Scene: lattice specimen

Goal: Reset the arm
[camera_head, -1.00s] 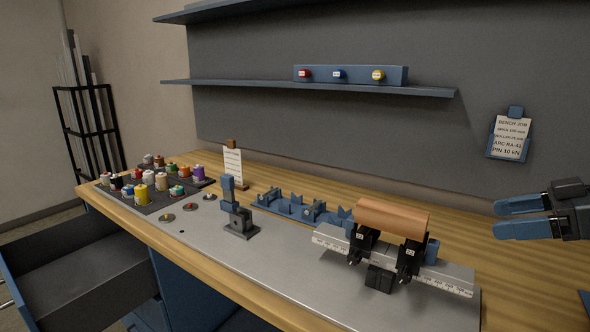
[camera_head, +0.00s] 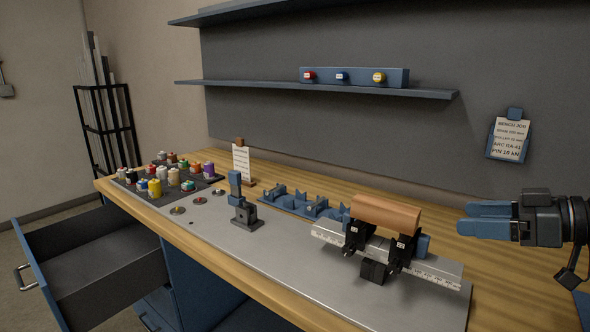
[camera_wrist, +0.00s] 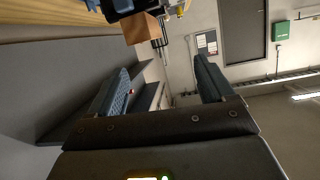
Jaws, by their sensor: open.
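My gripper (camera_head: 484,219) is at the right in the head view, above the right part of the wooden bench (camera_head: 480,255). Its two blue fingers point left and it holds nothing. In the wrist view the two fingers (camera_wrist: 163,88) stand apart, with only the room behind them. The gripper is to the right of a copper-coloured half-round block (camera_head: 385,212), which rests on two black supports over a ruled metal rail (camera_head: 435,268). The block also seems to show at the top of the wrist view (camera_wrist: 138,28).
Several coloured spools stand on a dark mat (camera_head: 140,188) at the bench's left. A small blue-grey post (camera_head: 240,205) and a blue cradle rack (camera_head: 300,205) stand mid-bench. A drawer (camera_head: 95,260) hangs open at the left. A shelf (camera_head: 240,84) and a clipboard (camera_head: 507,140) are on the wall.

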